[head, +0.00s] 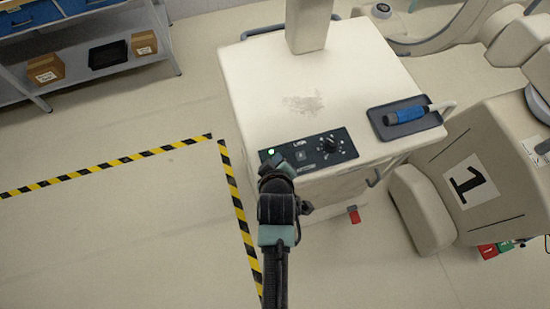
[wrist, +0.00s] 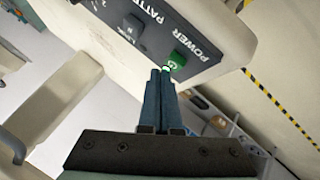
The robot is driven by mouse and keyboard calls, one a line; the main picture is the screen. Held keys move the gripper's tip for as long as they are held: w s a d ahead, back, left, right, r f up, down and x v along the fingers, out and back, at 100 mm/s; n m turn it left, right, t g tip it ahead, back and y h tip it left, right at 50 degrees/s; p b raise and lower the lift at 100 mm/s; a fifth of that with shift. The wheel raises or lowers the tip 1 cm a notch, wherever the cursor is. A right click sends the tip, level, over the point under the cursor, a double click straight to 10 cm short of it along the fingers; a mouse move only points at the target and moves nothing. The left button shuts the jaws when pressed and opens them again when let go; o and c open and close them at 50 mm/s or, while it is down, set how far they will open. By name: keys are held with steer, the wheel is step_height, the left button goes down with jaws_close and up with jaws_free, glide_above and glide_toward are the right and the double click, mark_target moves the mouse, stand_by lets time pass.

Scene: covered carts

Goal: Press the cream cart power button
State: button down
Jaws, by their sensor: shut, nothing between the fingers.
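The cream cart (head: 320,85) stands in the middle of the head view, with a dark control panel (head: 312,153) along its front edge. The power button glows green at the panel's left end (head: 271,152). In the wrist view the green button (wrist: 177,59) sits beside the word POWER. My gripper (head: 275,163) is shut and empty, in front of the panel's left end. In the wrist view its closed fingertips (wrist: 161,70) lie right at the lower left of the button. I cannot tell whether they touch it. My gripper hides part of the panel's front edge.
The panel also has a knob (head: 330,146). A tray (head: 380,124) with a blue-handled tool (head: 407,115) lies on the cart's right side. The floor left of the cart is free, with striped tape (head: 100,167).

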steer(key=shift+r, duration=0.15)
step_height(320, 180, up, 6)
steer(key=p, duration=0.5)
steer(key=shift+p, duration=0.3)
stand_by(0.3)
